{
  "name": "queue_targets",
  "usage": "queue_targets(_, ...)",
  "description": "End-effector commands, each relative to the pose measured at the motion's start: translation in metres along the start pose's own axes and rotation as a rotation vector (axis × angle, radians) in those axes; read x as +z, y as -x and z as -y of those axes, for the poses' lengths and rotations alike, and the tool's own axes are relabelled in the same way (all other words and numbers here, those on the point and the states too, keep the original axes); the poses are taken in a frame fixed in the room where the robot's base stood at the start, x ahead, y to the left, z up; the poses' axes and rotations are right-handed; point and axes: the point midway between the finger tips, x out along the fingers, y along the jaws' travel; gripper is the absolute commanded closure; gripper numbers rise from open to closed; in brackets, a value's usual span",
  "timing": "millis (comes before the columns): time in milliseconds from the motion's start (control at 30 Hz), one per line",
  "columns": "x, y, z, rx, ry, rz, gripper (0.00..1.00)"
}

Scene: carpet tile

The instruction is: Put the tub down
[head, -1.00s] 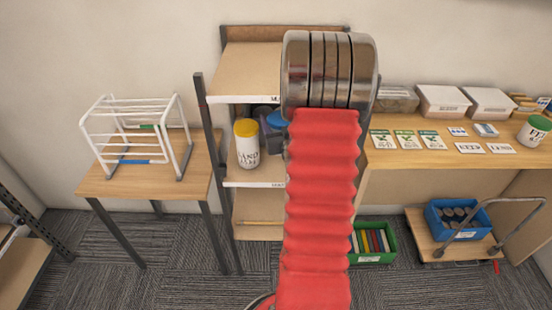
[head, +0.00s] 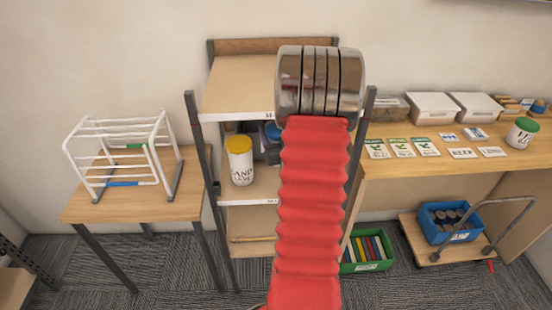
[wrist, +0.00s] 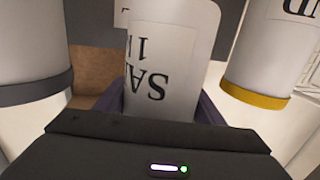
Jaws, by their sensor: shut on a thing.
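A white tub (wrist: 165,50) with black lettering, upside down in the wrist view, stands between the dark fingers of my gripper (wrist: 160,105). My gripper is shut on it. In the head view my red-sleeved arm hides most of the gripper and tub; a bit of blue lid (head: 273,130) shows left of the arm, inside the shelf unit. A white tub with a yellow lid (head: 240,165) stands on the middle shelf to the left; it also shows at right in the wrist view (wrist: 275,60). I cannot tell whether the held tub touches the shelf.
Another white tub (wrist: 30,45) with a grey band is close on the wrist view's left. The shelf unit has dark uprights (head: 203,170). A white rack (head: 125,155) stands on the left table. The right counter (head: 440,160) holds boxes, cards and a green-lidded tub (head: 521,133).

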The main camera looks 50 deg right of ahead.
Motion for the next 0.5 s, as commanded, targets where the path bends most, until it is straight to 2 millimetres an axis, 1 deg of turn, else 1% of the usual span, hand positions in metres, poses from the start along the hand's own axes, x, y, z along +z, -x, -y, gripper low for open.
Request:
queue_targets(100,0.013,-0.001,0.0,-0.001,0.0,-0.002,0.95)
queue_targets(300,0.034,-0.003,0.001,-0.002,0.001,-0.003,0.95)
queue_targets(500,0.04,-0.003,0.001,-0.002,0.002,-0.006,0.95)
